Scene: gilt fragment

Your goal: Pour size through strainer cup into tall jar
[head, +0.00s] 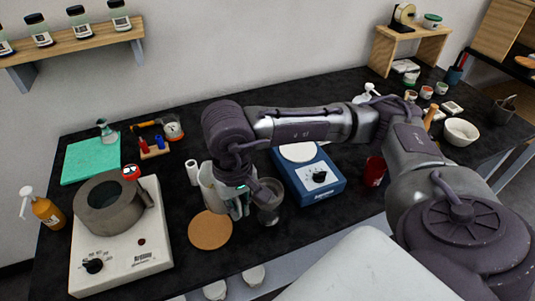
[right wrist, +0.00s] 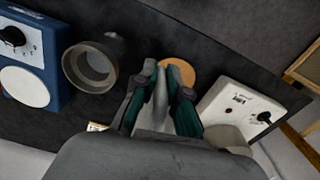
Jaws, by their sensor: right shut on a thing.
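My right gripper (head: 240,208) has teal fingers pointing down above the front middle of the table. It is shut on a pale vessel (head: 212,187), which the gripper and wrist partly hide. In the right wrist view, the fingers (right wrist: 158,88) close on a light grey part. A dark grey cup (head: 268,190), seemingly the strainer cup, stands just right of the gripper, with a glass-like lower part, apparently the tall jar (head: 269,216), under it. From above, the wrist view shows the cup's round open mouth (right wrist: 90,67), apart from the fingers. My left gripper is not in view.
A round cork mat (head: 210,231) lies left of the cup. A white hotplate (head: 120,250) carries a grey pot-like ring (head: 112,205). A blue scale (head: 310,182) stands behind right of the cup, with a red cup (head: 374,172) further right.

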